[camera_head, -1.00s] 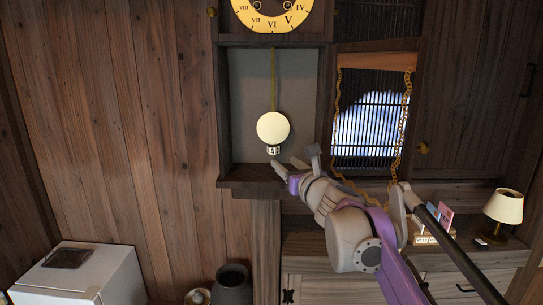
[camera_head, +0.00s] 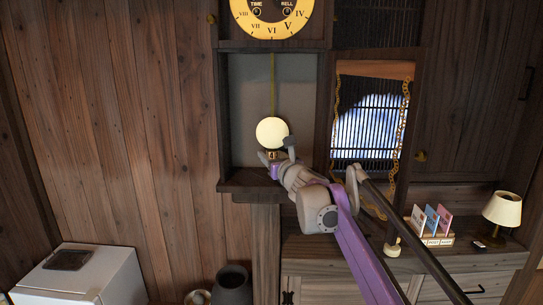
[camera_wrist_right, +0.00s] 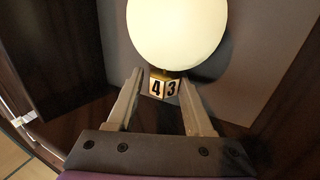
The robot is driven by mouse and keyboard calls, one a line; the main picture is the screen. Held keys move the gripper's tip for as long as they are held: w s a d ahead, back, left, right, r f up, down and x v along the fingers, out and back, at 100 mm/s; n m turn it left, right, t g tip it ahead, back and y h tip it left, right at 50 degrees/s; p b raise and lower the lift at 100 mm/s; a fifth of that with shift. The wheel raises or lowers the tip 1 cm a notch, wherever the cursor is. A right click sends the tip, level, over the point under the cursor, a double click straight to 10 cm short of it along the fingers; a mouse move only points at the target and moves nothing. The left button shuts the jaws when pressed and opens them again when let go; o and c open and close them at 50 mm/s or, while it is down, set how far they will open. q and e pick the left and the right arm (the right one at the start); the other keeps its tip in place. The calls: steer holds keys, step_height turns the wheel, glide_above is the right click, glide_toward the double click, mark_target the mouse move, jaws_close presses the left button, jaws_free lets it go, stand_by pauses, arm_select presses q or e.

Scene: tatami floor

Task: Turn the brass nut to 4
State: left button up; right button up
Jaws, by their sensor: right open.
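The brass nut (camera_head: 272,155) hangs just below the pale round pendulum bob (camera_head: 272,132) in the clock's lower case. In the right wrist view, the nut (camera_wrist_right: 164,86) shows two black-on-white number faces, 4 on the left and 3 on the right. My right gripper (camera_head: 277,151) is at the nut and partly covers it in the head view. In the wrist view, the right gripper's fingers (camera_wrist_right: 160,80) are spread, one on each side of the nut, with gaps visible. My left gripper is not in view.
The case walls and wooden bottom ledge (camera_head: 250,187) surround the bob closely. The yellow clock dial (camera_head: 272,18) is above. To the right are a barred window (camera_head: 365,125) with a hanging chain (camera_head: 404,110), a card holder (camera_head: 432,239) and a lamp (camera_head: 502,209).

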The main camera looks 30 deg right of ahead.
jaws_close()
steer(key=shift+d+n+y+b, duration=0.1)
steer(key=shift+n+y+b, duration=0.2)
steer(key=shift+y, duration=0.2)
steer(key=shift+n+y, duration=0.5)
steer(key=shift+y, duration=0.2)
jaws_free()
